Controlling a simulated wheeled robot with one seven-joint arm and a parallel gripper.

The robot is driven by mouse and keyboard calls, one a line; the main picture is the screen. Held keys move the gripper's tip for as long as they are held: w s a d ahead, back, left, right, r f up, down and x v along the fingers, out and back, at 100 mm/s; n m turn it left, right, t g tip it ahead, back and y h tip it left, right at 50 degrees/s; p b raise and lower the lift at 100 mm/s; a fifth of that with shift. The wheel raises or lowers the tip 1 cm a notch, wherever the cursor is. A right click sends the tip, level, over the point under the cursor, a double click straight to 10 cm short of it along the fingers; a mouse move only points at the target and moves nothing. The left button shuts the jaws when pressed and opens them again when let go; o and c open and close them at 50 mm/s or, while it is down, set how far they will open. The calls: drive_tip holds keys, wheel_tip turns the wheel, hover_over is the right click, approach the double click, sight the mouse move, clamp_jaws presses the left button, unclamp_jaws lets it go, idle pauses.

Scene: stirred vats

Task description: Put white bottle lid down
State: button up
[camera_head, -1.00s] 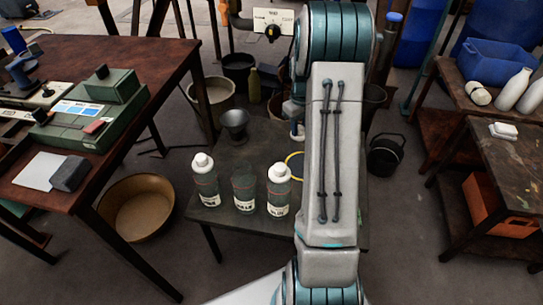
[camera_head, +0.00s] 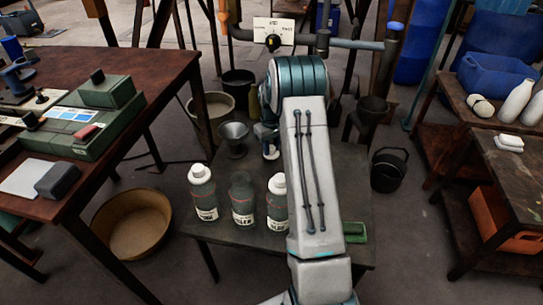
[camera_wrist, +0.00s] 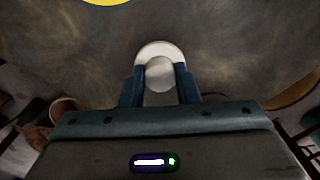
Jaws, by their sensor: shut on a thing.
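My gripper (camera_wrist: 160,83) is shut on the white bottle lid (camera_wrist: 160,58), which sits between its two dark blue fingers in the wrist view. The lid (camera_head: 271,153) also shows small below my gripper in the head view, over the back part of the low dark table (camera_head: 330,160). I cannot tell whether it touches the table. The middle dark bottle (camera_head: 242,198) has no lid. The left bottle (camera_head: 204,193) and the right bottle (camera_head: 277,203) have white lids and stand upright beside it.
A grey funnel (camera_head: 233,138) stands left of my gripper. A yellow ring (camera_wrist: 105,2) shows at the wrist view's top edge. A green object (camera_head: 354,231) lies at the table's right. A black bucket (camera_head: 388,170) stands on the floor to the right.

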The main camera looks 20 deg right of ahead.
sight(272, 154)
drive_tip(key=shift+f+b, duration=0.6)
drive_tip(key=shift+f, duration=1.3)
drive_tip(key=shift+f, duration=0.1)
drive_tip(key=o, duration=0.9)
drive_tip(key=shift+o, duration=0.2)
